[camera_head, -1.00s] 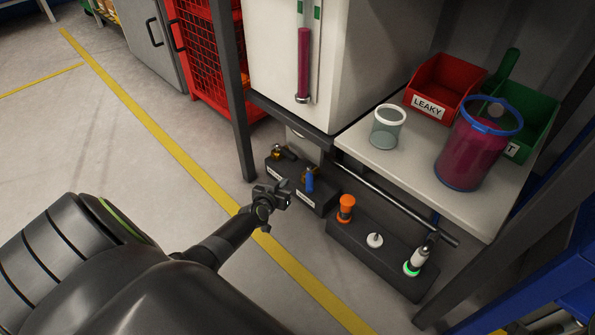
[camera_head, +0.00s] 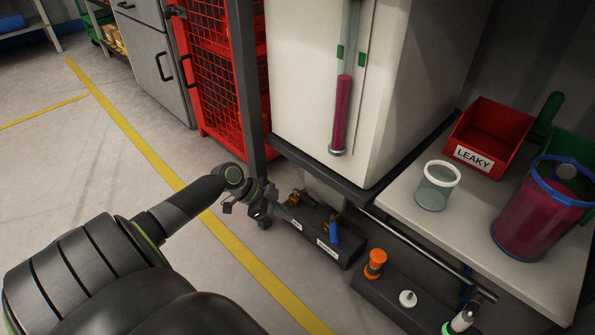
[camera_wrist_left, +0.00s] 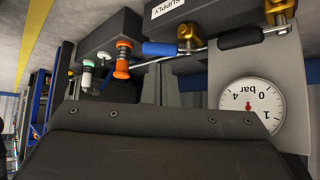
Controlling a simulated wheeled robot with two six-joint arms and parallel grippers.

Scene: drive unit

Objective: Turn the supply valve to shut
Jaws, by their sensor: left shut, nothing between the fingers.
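The supply valve has a brass body (camera_wrist_left: 190,38) and a blue lever handle (camera_wrist_left: 161,49) in the left wrist view, beside a white SUPPLY label (camera_wrist_left: 168,8). In the head view its blue handle (camera_head: 334,234) is on the right of the dark valve block (camera_head: 316,243). My left gripper (camera_head: 262,213) is shut and empty, at the left end of that block and apart from the blue handle. My right gripper is not in view.
A second brass valve with a black handle (camera_wrist_left: 240,38) sits close by, near a pressure gauge (camera_wrist_left: 250,107). A dark block with an orange knob (camera_head: 375,262) and a white knob (camera_head: 407,298) lies to the right. A grey post (camera_head: 250,90) stands behind my gripper.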

